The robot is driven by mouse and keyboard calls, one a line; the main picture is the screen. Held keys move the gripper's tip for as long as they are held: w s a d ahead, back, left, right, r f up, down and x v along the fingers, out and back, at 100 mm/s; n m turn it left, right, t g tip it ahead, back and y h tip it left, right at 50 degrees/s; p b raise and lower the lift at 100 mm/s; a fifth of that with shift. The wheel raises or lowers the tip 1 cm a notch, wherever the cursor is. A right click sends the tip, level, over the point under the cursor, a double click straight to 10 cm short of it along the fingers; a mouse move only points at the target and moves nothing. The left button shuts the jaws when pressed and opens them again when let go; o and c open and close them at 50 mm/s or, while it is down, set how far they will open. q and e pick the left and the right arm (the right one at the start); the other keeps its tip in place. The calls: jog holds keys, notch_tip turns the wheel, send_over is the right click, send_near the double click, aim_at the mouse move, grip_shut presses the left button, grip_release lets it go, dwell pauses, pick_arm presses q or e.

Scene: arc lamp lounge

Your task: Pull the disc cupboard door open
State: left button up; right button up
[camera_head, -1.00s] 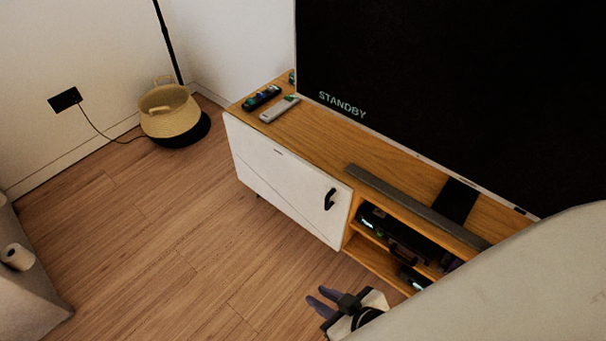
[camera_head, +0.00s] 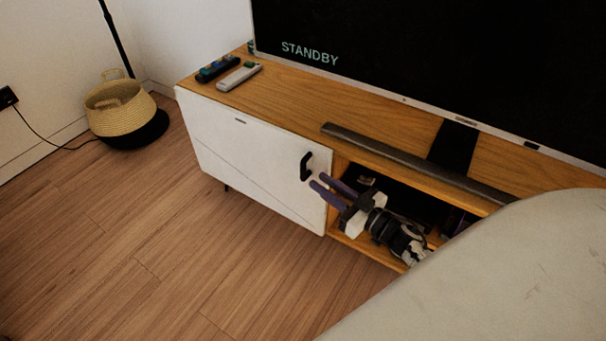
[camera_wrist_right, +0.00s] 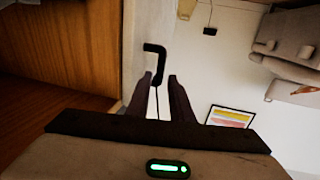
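The white disc cupboard door (camera_head: 250,155) is shut flush at the left of the wooden TV unit. Its black handle (camera_head: 307,166) is near the door's upper right corner and also shows in the right wrist view (camera_wrist_right: 156,55). My right gripper (camera_head: 318,179) is just to the lower right of the handle, its purple fingers pointing at it. In the right wrist view the fingers (camera_wrist_right: 162,79) are apart, with the handle just past their tips. I cannot tell whether they touch it. My left gripper is not in view.
Open shelves (camera_head: 350,235) with devices lie behind my right gripper. A soundbar (camera_head: 415,165), a TV (camera_head: 430,70) and two remotes (camera_head: 238,77) are on the unit's top (camera_head: 290,105). A basket (camera_head: 115,110) stands at the far left. The floor before the door is clear.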

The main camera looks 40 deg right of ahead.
aim_at(305, 172)
jog(key=w, duration=0.2)
jog(key=w+a+b, duration=0.1)
jog(key=w, duration=0.2)
jog(key=w+b, duration=0.1)
jog(key=w, duration=0.1)
jog(key=shift+w+a, duration=0.25)
jog(key=shift+a, duration=0.05)
grip_shut()
